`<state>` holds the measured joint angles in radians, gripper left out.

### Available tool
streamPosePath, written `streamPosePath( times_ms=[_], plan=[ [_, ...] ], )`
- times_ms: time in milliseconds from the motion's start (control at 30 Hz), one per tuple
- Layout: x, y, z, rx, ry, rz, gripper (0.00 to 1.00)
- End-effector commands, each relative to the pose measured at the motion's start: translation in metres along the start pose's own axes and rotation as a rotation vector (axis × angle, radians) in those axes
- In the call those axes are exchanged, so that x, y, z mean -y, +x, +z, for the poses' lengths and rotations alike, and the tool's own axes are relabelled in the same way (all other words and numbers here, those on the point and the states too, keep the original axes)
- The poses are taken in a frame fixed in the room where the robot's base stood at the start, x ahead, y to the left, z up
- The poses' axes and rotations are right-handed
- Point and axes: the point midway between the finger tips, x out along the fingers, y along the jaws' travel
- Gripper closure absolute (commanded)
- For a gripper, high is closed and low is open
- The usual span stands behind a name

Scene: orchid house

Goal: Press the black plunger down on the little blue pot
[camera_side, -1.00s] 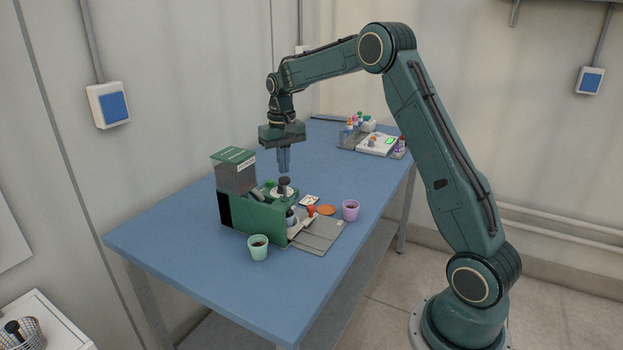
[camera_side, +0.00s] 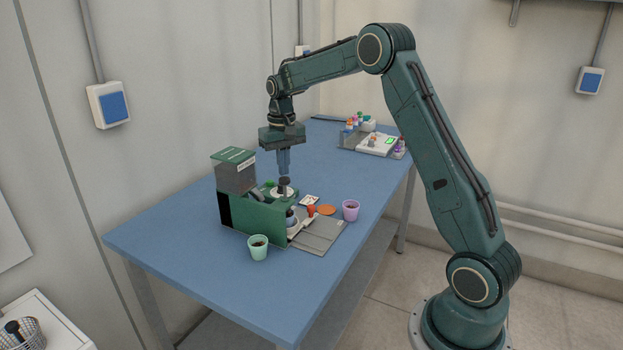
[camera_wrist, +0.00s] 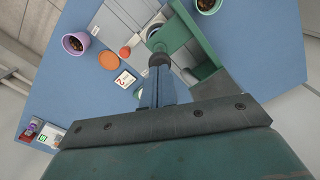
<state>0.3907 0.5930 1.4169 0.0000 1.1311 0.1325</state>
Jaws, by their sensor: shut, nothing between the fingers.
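The black plunger (camera_side: 284,184) stands upright on top of a green press machine (camera_side: 262,227). My gripper (camera_side: 284,175) is shut and empty, pointing down directly over the plunger knob. Its fingertips are at the knob or a hair above it; I cannot tell if they touch. In the wrist view my fingertips (camera_wrist: 158,80) line up with the dark knob (camera_wrist: 158,59). The little blue pot (camera_side: 291,222) sits low at the machine's open front, with a dark part above it.
A mint cup (camera_side: 258,248) with dark contents stands in front of the machine. A lilac cup (camera_side: 350,211) stands to its right, near an orange disc (camera_side: 326,210) and a small card (camera_side: 309,200). A tray with bottles (camera_side: 372,143) is at the back. The blue table's left part is clear.

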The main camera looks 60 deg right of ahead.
Motion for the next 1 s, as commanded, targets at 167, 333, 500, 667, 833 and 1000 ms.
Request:
streamPosePath(
  times_ms=[167, 333, 500, 667, 833, 1000],
  plan=[
    [0.0, 0.004, 0.0, 0.001, 0.0, 0.0, 1.0],
    [0.0, 0.008, 0.0, 0.002, 0.0, 0.0, 1.0],
    [0.0, 0.011, 0.0, 0.002, 0.0, 0.0, 1.0],
    [0.0, 0.015, 0.0, 0.001, 0.0, 0.0, 1.0],
    [0.0, 0.018, 0.0, 0.001, 0.0, 0.0, 1.0],
    [0.0, 0.022, 0.001, 0.002, 0.0, 0.0, 1.0]
  ],
)
